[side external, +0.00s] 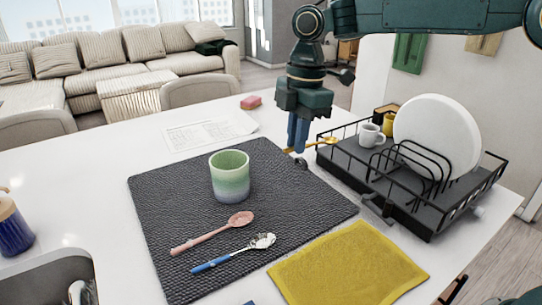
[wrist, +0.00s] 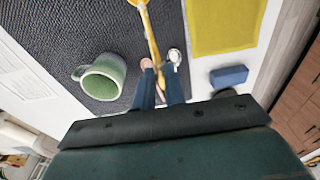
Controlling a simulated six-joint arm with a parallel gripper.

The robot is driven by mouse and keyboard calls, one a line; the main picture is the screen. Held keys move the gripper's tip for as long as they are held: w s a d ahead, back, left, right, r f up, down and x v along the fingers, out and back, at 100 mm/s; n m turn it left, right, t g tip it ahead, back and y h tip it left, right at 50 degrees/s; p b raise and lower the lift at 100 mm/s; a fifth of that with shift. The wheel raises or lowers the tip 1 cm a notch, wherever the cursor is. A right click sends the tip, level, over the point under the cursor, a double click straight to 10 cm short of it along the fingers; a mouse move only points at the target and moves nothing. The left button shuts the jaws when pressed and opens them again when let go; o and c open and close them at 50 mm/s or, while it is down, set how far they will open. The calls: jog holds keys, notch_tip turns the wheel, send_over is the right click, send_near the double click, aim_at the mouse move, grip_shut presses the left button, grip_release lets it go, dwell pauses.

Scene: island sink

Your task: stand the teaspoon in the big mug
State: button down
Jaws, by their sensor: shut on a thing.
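My gripper (side external: 297,147) is shut on a yellow spoon (side external: 328,141) and holds it above the far right part of the dark mat. In the wrist view the spoon (wrist: 152,38) runs from between my blue fingers (wrist: 160,80) to the top edge, where its far end is cut off. The big mug (side external: 230,178), green fading to blue-grey, stands upright on the mat, left of my gripper and apart from it. In the wrist view the mug (wrist: 101,77) shows its open rim and its handle.
A pink spoon (side external: 213,233) and a blue-handled silver spoon (side external: 235,254) lie on the dark mat (side external: 155,205). A black dish rack (side external: 430,212) with a white plate (side external: 435,135) and small white mug (side external: 370,135) stands right. A yellow cloth (side external: 348,265) lies in front.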

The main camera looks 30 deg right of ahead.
jog(key=w+a+m+t+y, duration=0.5)
jog(key=w+y, duration=0.3)
jog(key=w, duration=0.3)
jog(key=w+r+m+t+y, duration=0.3)
jog(key=w+r+t, duration=0.1)
jog(key=r+t, duration=0.3)
jog(key=shift+a+r+m+t+y, duration=0.15)
jog(key=shift+r+m+t+y, duration=0.15)
jog(key=shift+t+y, duration=0.1)
jog(key=shift+f, duration=0.2)
dwell(0.3)
notch_tip(320, 180, down, 13)
jog(key=shift+f, duration=0.15)
dwell(2.0)
jog(key=c, duration=1.4)
grip_release()
